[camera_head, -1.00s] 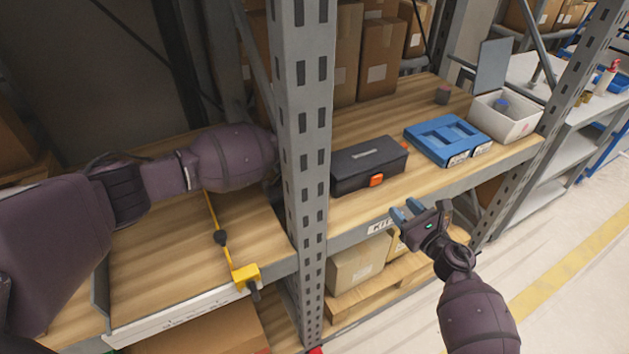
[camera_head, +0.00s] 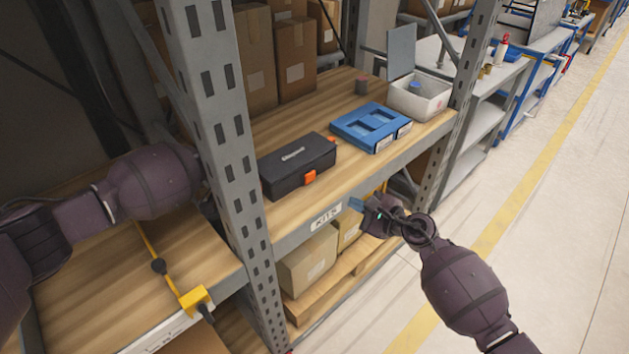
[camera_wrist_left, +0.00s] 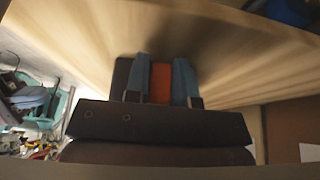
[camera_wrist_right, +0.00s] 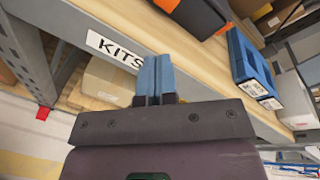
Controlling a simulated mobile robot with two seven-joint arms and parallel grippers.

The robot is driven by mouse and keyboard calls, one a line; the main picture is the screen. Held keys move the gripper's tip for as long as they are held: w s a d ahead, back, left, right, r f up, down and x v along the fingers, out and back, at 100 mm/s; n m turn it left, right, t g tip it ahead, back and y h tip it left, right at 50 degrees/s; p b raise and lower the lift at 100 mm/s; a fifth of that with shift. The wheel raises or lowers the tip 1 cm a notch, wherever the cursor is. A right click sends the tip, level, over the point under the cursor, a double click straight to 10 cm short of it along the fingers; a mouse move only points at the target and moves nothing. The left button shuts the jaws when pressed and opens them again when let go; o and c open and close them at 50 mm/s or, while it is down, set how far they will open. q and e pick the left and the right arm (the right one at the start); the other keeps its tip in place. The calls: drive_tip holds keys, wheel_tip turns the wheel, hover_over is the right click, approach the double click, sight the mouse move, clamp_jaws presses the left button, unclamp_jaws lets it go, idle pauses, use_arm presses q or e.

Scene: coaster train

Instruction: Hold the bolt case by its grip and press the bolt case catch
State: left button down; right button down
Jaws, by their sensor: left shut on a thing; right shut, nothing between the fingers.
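The bolt case (camera_head: 297,166) is a black box with an orange catch (camera_head: 310,177) on its front. It lies closed on the wooden shelf, just right of a grey upright. In the head view my left gripper is hidden behind that upright at the case's left side. In the left wrist view the left gripper (camera_wrist_left: 161,80) has its blue fingers shut on an orange bar (camera_wrist_left: 161,84), seemingly the case's grip. My right gripper (camera_head: 358,206) is shut and empty in front of the shelf edge, lower than the catch and to its right. It also shows in the right wrist view (camera_wrist_right: 154,76).
A blue tray (camera_head: 345,129) and a white bin (camera_head: 432,108) stand right of the case. The grey upright (camera_head: 220,130) separates the left arm from the right bay. A KITS label (camera_head: 325,217) marks the shelf edge. Cardboard boxes stand behind and below. The aisle is open.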

sight(311, 178)
drive_tip(key=shift+s+a+r+n+h, duration=0.1)
drive_tip(key=shift+s+r+n+h, duration=0.25)
drive_tip(key=shift+n, duration=1)
drive_tip(key=shift+s+d+r+n+h, duration=0.15)
drive_tip(key=shift+r+n, duration=0.35)
drive_tip(key=shift+n, duration=0.9)
drive_tip(key=shift+s+a+r+n+h, duration=0.2)
drive_tip(key=shift+r+n+h, duration=0.15)
drive_tip(key=shift+n, duration=1)
drive_tip(key=x, duration=1.2)
drive_tip(key=shift+a+r, duration=0.15)
drive_tip(key=shift+r, duration=0.15)
drive_tip(key=shift+w+a, duration=0.5)
drive_tip(key=shift+w, duration=0.2)
